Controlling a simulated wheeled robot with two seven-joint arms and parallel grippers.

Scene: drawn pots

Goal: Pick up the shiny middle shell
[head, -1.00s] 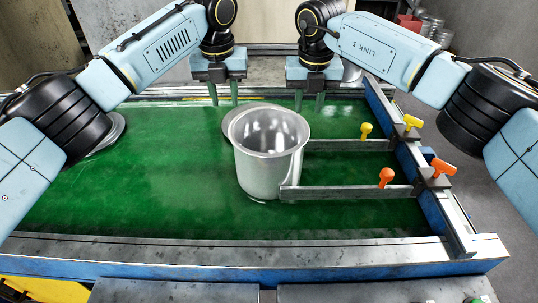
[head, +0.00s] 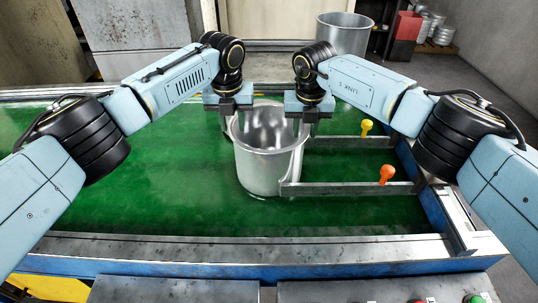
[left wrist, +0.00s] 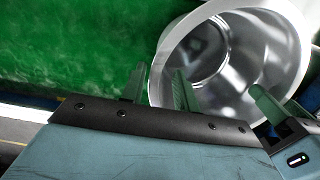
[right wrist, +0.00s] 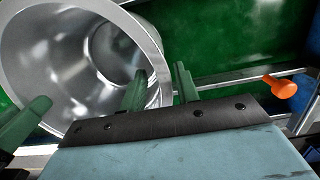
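The shiny metal shell (head: 265,172) stands upright and open-topped on the green belt, beside the ends of two metal guide bars. Its shiny inside shows in the left wrist view (left wrist: 215,50) and the right wrist view (right wrist: 85,60). My left gripper (head: 233,116) is at the shell's left rim, open, with one finger outside and one over the opening (left wrist: 160,88). My right gripper (head: 306,118) is at the right rim, also open, with one finger over the opening and one outside (right wrist: 161,88). The wrist views show no finger clearly closed on the rim.
Two guide bars (head: 350,189) reach in from the right, with a yellow knob (head: 367,126) and an orange knob (head: 387,173). The green belt (head: 130,180) is clear on the left. A larger metal pot (head: 343,38) and a red bin (head: 404,32) stand behind.

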